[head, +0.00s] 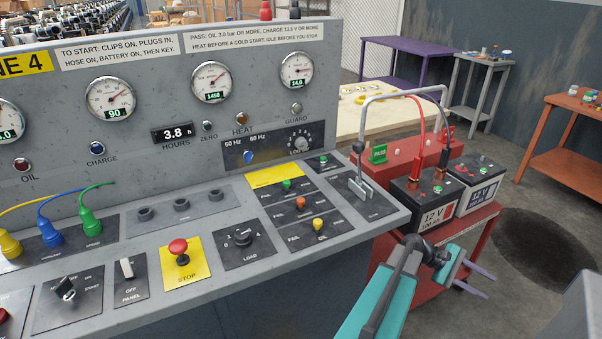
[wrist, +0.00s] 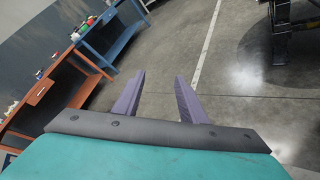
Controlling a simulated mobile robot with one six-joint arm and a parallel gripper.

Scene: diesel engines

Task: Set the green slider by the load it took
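A green slider knob (head: 287,184) sits on a dark plate on the sloping desk. An orange slider (head: 300,202) and a yellow slider (head: 318,224) are on plates below it; their tracks are too small to read exactly. Another green knob (head: 323,160) is on a plate to the upper right. My gripper (head: 482,281) is open and empty, right of the desk near the red cart, well away from the sliders. In the wrist view its purple fingers (wrist: 160,78) stand apart over floor.
The red STOP button (head: 178,247) is left of the LOAD knob. Gauges and lamps line the upright panel.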

